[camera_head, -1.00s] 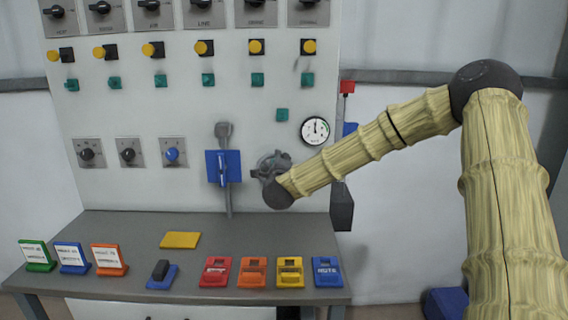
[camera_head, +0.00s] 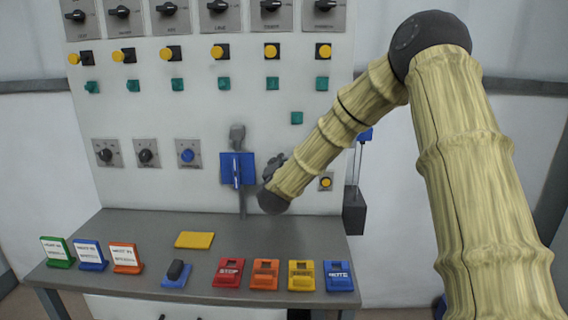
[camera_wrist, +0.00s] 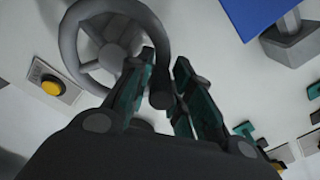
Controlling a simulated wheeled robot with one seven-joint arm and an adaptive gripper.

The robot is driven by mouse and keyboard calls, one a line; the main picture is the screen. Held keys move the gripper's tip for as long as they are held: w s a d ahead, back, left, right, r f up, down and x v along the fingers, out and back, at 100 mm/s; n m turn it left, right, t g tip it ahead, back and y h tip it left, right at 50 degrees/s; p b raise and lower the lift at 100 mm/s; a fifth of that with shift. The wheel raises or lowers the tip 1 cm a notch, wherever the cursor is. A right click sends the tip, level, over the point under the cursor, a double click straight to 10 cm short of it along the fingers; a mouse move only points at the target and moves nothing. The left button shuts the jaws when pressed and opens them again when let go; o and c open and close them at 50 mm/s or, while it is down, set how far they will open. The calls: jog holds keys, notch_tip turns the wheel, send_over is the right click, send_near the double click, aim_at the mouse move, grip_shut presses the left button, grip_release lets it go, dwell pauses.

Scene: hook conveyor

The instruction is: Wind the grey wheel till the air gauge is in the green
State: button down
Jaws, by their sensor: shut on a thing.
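The grey wheel (camera_wrist: 112,56) shows in the wrist view as a spoked ring on the white panel. Its short dark handle (camera_wrist: 160,98) stands at the rim between the fingers. My gripper (camera_wrist: 165,64) is shut on this handle. In the head view my gripper (camera_head: 273,167) is at the panel, right of the blue plate, and it and my forearm mostly cover the wheel. The air gauge is not visible in either current view; my arm covers that part of the panel, so its needle cannot be read.
A blue plate with a lever (camera_head: 237,168) is just left of my gripper. A yellow button (camera_head: 326,183) is close to its right. The bench (camera_head: 215,222) below holds coloured signs and blocks. A dark box (camera_head: 354,212) hangs at the panel's right edge.

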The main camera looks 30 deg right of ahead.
jog(key=shift+w+a+r+n, duration=0.1)
jog(key=shift+w+a+n, duration=0.2)
jog(key=shift+n, duration=0.3)
jog(key=shift+w+a+r+n, duration=0.15)
jog(key=shift+a+n, duration=0.15)
jog(key=shift+n, duration=0.3)
jog(key=shift+f, duration=0.15)
jog(key=c, duration=1.3)
grip_release()
jog(key=shift+a, duration=0.15)
jog(key=shift+c, duration=0.2)
jog(key=shift+d+f, duration=0.25)
jog(key=shift+f, duration=0.15)
jog(key=shift+s, duration=0.15)
jog(key=v, duration=1.1)
jog(key=shift+s+a, duration=0.3)
